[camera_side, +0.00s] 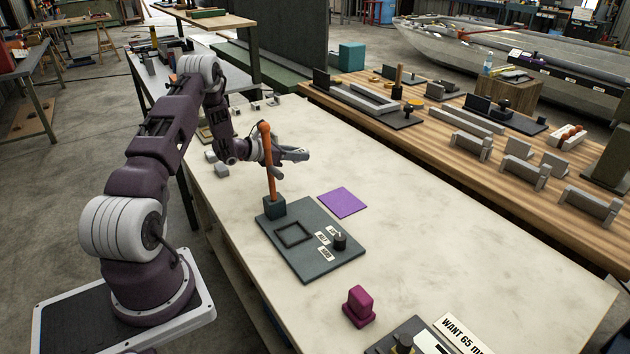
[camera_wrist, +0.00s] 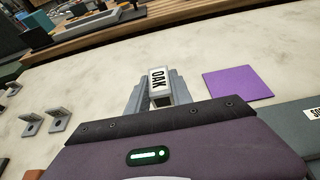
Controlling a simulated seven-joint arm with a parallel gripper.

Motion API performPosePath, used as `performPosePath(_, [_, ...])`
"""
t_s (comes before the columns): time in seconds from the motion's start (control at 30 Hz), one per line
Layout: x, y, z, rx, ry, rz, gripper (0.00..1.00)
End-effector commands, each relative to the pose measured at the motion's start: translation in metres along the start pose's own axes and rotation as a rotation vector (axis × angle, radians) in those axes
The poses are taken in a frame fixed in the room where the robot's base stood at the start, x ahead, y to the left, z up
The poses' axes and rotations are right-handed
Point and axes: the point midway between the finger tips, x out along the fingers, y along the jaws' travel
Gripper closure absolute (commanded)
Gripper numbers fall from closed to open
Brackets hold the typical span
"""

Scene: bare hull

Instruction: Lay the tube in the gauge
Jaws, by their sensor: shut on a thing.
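My gripper (camera_side: 292,155) is raised above the far left part of the pale table, fingers pointing right. In the wrist view its grey fingers (camera_wrist: 156,98) are shut on a small piece with a white face marked OAK (camera_wrist: 158,78). The rest of that piece is hidden, so I cannot tell whether it is the tube. An orange-brown rod (camera_side: 268,165) stands upright in a dark block (camera_side: 273,207), in front of my gripper in the side view. A dark fixture (camera_side: 392,338) by a sign reading "WANT 65 m" (camera_side: 460,335) is cut off at the bottom edge; it may be the gauge.
A dark grey plate (camera_side: 300,262) carries a square outline, small labels and a black knob (camera_side: 339,241). A purple square (camera_side: 343,202) lies beside it. A magenta block (camera_side: 358,306) stands nearer. Small grey brackets (camera_wrist: 60,120) stand at left in the wrist view. The right of the table is clear.

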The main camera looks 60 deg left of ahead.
Motion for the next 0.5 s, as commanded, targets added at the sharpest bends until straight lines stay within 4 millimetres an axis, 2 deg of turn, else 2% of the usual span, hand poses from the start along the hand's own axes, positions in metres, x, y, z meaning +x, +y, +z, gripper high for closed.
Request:
performPosePath(0.03, [0.005, -0.001, -0.014, -0.004, 0.003, -0.001, 1.00])
performPosePath(0.1, [0.011, 0.000, -0.028, -0.001, 0.002, -0.001, 1.00])
performPosePath(0.33, [0.027, 0.000, -0.067, -0.001, 0.002, 0.000, 1.00])
performPosePath(0.4, [0.030, 0.000, -0.075, -0.001, 0.001, 0.000, 1.00])
performPosePath(0.5, [0.032, 0.000, -0.077, 0.001, -0.001, 0.001, 1.00])
